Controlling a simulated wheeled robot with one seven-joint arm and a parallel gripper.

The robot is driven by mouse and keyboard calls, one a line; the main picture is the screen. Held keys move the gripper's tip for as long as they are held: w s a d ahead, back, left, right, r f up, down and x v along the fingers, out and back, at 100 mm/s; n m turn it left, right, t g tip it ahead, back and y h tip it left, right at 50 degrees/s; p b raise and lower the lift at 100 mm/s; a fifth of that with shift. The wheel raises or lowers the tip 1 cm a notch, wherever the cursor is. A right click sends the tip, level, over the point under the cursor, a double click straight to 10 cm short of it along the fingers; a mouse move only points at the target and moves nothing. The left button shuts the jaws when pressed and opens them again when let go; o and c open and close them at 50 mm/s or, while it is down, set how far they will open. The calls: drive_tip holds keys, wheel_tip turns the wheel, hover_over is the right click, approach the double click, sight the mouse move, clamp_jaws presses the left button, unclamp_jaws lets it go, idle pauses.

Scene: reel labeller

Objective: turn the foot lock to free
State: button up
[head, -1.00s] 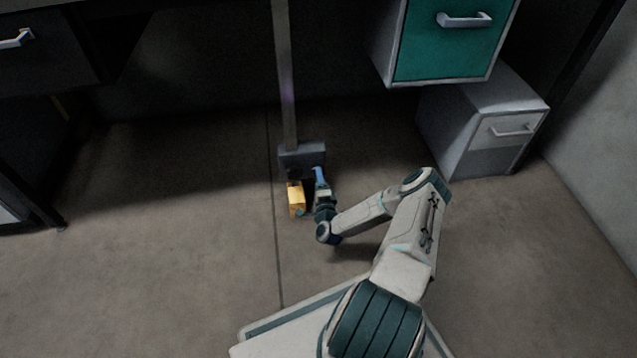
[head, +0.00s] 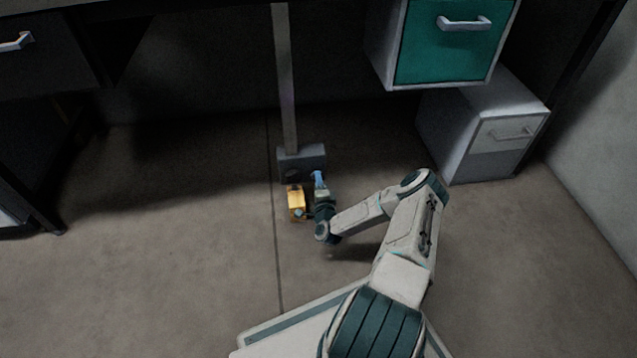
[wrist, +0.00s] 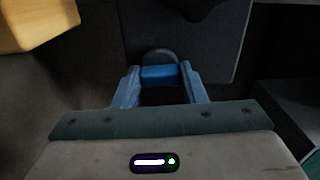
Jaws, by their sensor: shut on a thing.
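The foot lock shows as a grey block (head: 301,158) at the bottom of a metal post, low near the floor. In the wrist view a small bright blue piece (wrist: 159,74) on a dark rounded knob lies between the fingertips, in front of the dark block face (wrist: 215,50). My gripper (head: 319,180) is at the front right of the block; in the wrist view its two blue fingers (wrist: 160,84) are shut on the blue piece. The head view shows this spot too small to read which way the lock is turned.
A yellow-orange block (head: 297,203) is just left of my gripper; it also shows at the wrist view's upper left (wrist: 38,22). The metal post (head: 285,80) rises behind. A grey drawer cabinet (head: 480,125) stands right, below a teal drawer (head: 450,45). The floor at left is clear.

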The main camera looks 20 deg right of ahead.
drive_tip(key=n+p, duration=0.3)
drive_tip(key=n, duration=1.4)
drive_tip(key=shift+p, duration=0.4)
drive_tip(key=shift+f+n, duration=0.1)
drive_tip(key=shift+n, duration=0.3)
drive_tip(key=o, duration=1)
drive_tip(key=p+v, duration=0.5)
drive_tip(key=v, duration=0.9)
